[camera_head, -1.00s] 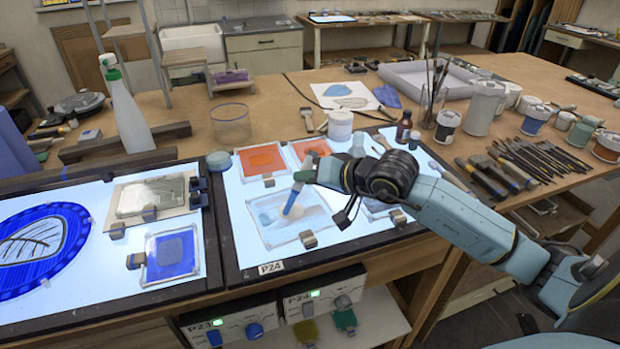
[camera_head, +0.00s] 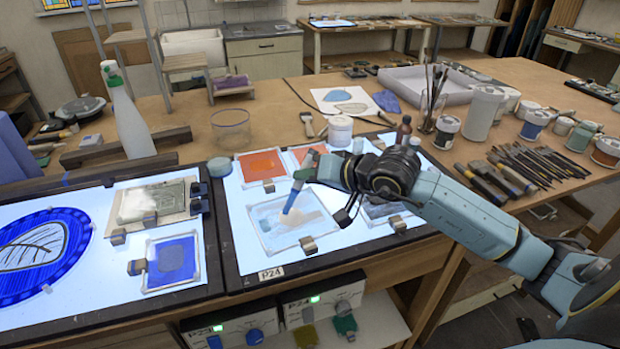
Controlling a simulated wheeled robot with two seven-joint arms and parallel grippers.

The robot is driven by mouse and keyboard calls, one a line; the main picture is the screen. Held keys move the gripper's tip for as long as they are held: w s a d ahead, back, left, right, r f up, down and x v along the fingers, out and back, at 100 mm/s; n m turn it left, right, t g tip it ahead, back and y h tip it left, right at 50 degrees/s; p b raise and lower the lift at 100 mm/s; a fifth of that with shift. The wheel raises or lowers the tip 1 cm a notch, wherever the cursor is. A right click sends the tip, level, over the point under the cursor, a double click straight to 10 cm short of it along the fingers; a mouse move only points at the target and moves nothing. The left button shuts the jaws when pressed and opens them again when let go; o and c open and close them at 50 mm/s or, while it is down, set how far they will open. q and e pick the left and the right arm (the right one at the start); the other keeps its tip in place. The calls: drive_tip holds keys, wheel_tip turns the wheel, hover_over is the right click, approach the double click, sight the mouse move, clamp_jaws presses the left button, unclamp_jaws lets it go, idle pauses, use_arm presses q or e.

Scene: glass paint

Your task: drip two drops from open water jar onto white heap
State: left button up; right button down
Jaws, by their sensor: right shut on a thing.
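My right gripper (camera_head: 302,174) is shut on a slim blue tool (camera_head: 292,198), tilted with its lower end down and slightly left. That end is over or on a framed glass pane (camera_head: 268,236) on the lit panel; contact cannot be told. My left gripper is not in view.
Orange panes (camera_head: 262,165) lie behind the gripper. A white jar (camera_head: 340,131) and a brown bottle (camera_head: 404,129) stand near my right arm. Small clamps (camera_head: 309,245) sit along the pane's edge. A spray bottle (camera_head: 128,115) stands at left; brushes and tools (camera_head: 515,168) lie at right.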

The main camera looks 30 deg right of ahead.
drive_tip(key=shift+r+p, duration=0.55)
drive_tip(key=shift+r, duration=1.5)
